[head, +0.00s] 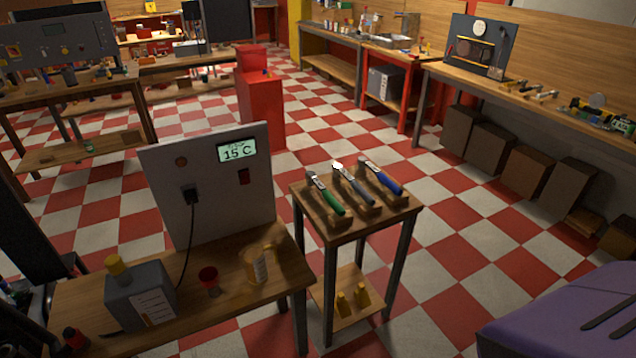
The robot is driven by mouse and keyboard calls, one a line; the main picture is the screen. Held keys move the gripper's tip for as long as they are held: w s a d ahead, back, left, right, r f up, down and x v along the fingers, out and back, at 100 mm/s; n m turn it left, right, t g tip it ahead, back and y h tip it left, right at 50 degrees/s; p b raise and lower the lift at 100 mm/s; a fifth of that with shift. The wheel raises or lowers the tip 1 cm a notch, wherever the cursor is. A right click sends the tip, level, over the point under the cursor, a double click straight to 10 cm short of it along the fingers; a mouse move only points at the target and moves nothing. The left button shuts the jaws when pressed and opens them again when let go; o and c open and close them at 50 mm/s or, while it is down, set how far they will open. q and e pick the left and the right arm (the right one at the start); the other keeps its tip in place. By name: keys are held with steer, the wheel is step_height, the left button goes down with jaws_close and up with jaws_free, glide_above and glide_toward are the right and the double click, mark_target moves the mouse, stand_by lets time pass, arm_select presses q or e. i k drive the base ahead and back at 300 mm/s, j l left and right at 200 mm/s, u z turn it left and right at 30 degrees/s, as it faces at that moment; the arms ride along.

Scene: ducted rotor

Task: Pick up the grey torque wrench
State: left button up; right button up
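The grey torque wrench (359,189) lies on the small wooden stand (332,229), between two similar tools. The green-handled wrench (330,200) is to its left and the blue-handled wrench (385,179) is to its right. All three rest on raised wooden supports, with their metal heads pointing to the back left. Nothing covers the grey wrench. Neither of my grippers shows in the head view.
A bench (226,310) stands left of the stand, with a grey jug (136,298), red cup (209,278), yellowish container (258,265) and a panel (215,195) reading 15 C. A purple-topped object (570,310) is at front right. Checkered floor is clear beyond the stand.

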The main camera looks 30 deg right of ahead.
mark_target(338, 169)
steer(key=u, duration=1.45)
steer(key=i+j, duration=0.15)
steer(key=i, duration=0.3)
steer(key=z, duration=2.65)
steer(key=u, duration=0.1)
